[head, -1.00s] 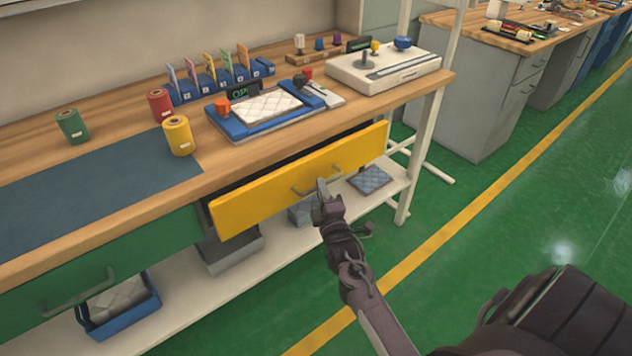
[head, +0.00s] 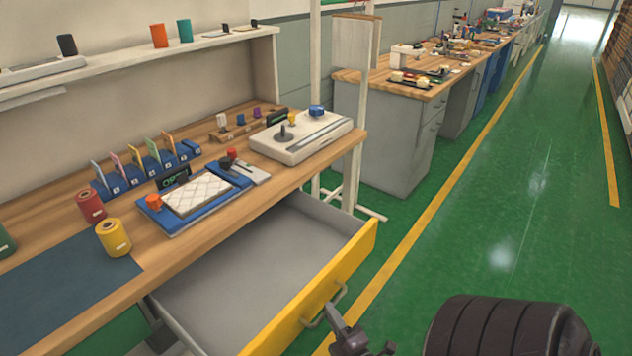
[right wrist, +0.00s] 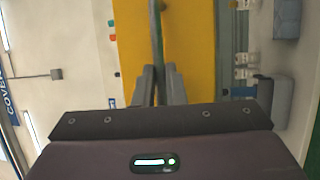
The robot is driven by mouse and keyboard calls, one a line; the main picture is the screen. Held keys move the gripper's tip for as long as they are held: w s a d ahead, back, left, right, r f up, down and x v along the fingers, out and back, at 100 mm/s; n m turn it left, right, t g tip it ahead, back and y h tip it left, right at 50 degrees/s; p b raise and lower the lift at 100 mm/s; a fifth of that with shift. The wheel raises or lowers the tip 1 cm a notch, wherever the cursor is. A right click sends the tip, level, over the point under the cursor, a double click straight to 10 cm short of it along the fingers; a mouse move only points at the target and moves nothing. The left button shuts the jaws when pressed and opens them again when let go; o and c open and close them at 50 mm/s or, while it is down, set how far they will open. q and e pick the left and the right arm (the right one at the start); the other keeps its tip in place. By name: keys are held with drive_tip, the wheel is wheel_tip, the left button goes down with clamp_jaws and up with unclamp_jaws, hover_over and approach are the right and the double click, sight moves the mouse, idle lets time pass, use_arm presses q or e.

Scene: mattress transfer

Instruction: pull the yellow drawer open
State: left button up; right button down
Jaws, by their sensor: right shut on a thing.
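The yellow drawer (head: 352,258) stands far out from under the wooden bench top, and its grey inside (head: 255,265) shows and looks empty. Its grey bar handle (head: 326,305) is on the yellow front. My right gripper (head: 338,318) is at the handle at the bottom of the head view. In the right wrist view the fingers (right wrist: 159,88) are closed around the handle bar (right wrist: 157,40), with the yellow front (right wrist: 190,55) behind it. My left gripper is not in view.
On the bench are a yellow spool (head: 113,238), a red spool (head: 90,206), a blue tray with a white quilted pad (head: 196,194) and a white control box (head: 300,137). Open green floor (head: 480,220) lies to the right.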

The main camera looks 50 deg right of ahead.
drive_tip(key=shift+s, duration=0.5)
drive_tip(key=c, duration=1.5)
unclamp_jaws()
drive_tip(key=b+v, duration=0.1)
drive_tip(key=v, duration=0.6)
drive_tip(key=shift+s, duration=0.3)
drive_tip(key=shift+a+f, duration=0.1)
drive_tip(key=shift+a, duration=0.05)
